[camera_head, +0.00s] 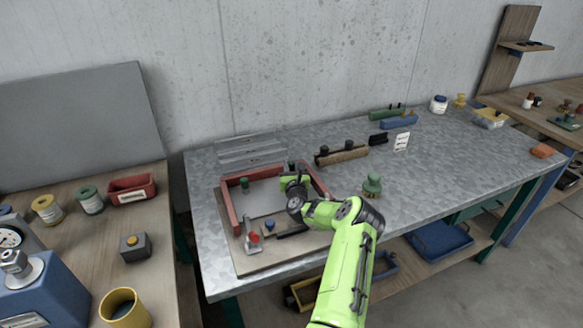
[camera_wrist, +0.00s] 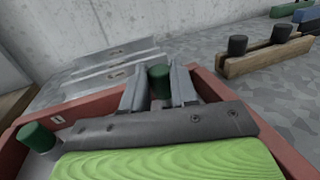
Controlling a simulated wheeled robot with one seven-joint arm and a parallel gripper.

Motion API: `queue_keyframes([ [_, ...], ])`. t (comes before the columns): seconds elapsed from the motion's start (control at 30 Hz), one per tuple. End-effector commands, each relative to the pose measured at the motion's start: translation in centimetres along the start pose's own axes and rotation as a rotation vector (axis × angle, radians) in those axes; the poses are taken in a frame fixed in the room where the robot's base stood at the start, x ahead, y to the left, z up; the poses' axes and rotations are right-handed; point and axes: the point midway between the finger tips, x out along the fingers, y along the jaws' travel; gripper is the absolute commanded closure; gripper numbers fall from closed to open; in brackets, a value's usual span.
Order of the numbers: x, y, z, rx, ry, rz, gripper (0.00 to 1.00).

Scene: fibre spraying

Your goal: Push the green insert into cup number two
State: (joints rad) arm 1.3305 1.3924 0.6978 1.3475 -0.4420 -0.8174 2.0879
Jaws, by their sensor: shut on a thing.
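A dark green cylinder, which looks like the green insert (camera_wrist: 160,80), stands between the two grey fingers of my gripper (camera_wrist: 159,88) in the wrist view. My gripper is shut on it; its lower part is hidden. In the head view my gripper (camera_head: 296,180) is over the far right part of a red-walled frame (camera_head: 231,212), with a green cylinder top (camera_head: 291,165) just beyond it. A second dark green cylinder (camera_head: 244,184) stands at the frame's far left and also shows in the wrist view (camera_wrist: 37,138).
A brown wooden block with dark knobs (camera_head: 341,155) and a green knobbed piece (camera_head: 372,185) stand to the right.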

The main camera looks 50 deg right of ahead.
Motion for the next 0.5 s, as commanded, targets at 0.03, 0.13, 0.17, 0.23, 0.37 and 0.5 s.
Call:
queue_keyframes([
  [0.03, 0.0, 0.0, -0.2, 0.001, -0.001, 0.0, 1.0],
  [0.13, 0.0, 0.0, -0.5, 0.001, 0.0, 0.0, 1.0],
  [0.17, 0.0, 0.0, -0.5, 0.001, 0.0, 0.0, 1.0],
  [0.23, 0.0, 0.0, -0.7, 0.001, 0.0, 0.0, 1.0],
  [0.37, 0.0, 0.0, -1.1, 0.001, 0.0, 0.0, 1.0],
  [0.5, 0.0, 0.0, -1.4, 0.0, 0.0, 0.0, 1.0],
])
